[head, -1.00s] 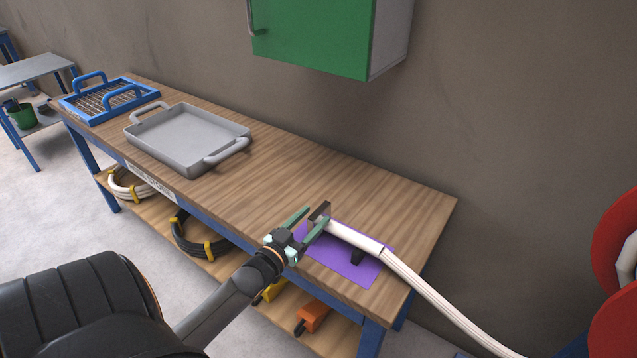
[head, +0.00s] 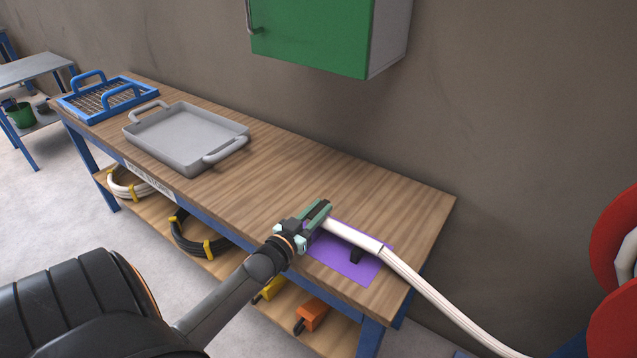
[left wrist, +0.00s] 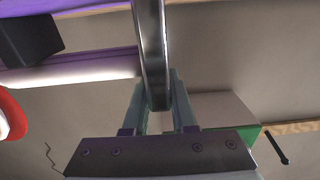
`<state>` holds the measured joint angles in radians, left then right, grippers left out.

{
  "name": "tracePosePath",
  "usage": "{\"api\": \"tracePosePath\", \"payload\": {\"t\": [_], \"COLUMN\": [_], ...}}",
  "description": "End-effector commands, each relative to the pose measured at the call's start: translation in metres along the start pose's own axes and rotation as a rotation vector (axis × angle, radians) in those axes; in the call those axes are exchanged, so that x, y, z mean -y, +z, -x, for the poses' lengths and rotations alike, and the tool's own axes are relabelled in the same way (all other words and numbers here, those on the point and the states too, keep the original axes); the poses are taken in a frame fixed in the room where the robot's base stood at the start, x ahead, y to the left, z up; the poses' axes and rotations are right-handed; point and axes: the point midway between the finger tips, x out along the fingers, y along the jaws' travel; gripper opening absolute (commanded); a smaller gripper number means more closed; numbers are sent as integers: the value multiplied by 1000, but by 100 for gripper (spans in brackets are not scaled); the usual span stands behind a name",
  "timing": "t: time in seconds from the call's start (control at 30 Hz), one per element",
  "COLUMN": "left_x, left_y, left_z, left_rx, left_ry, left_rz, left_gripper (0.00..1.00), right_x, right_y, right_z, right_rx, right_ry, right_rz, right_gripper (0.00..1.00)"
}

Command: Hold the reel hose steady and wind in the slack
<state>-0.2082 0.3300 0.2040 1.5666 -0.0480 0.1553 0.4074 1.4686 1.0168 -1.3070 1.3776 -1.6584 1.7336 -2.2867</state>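The white reel hose (head: 430,295) runs from the red hose reel (head: 615,240) at the right edge up onto the purple mat (head: 345,262) on the workbench. In the left wrist view the fingers (left wrist: 158,100) close on a thin metal plate (left wrist: 152,45) at the end of the hose (left wrist: 80,72). My right gripper is not in view.
A grey tray (head: 190,165) and a blue wire basket (head: 75,112) stand on the wooden workbench (head: 300,180). Coiled hoses (head: 190,240) lie on the shelf below. A green wall cabinet (head: 315,35) hangs above. The bench between tray and mat is clear.

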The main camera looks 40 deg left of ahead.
Motion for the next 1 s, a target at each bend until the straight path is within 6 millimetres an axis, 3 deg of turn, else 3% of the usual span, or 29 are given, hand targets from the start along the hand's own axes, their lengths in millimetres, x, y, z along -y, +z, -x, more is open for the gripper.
{"api": "tracePosePath", "payload": {"t": [0.17, 1.0], "left_x": [0, 0], "left_y": [0, 0], "left_z": [0, 0], "left_rx": [0, 0], "left_ry": [0, 0], "left_rz": [0, 0], "left_gripper": [0, 0], "right_x": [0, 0], "right_y": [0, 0], "right_z": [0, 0], "right_rx": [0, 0], "right_ry": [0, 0], "right_rz": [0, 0], "right_gripper": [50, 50]}}
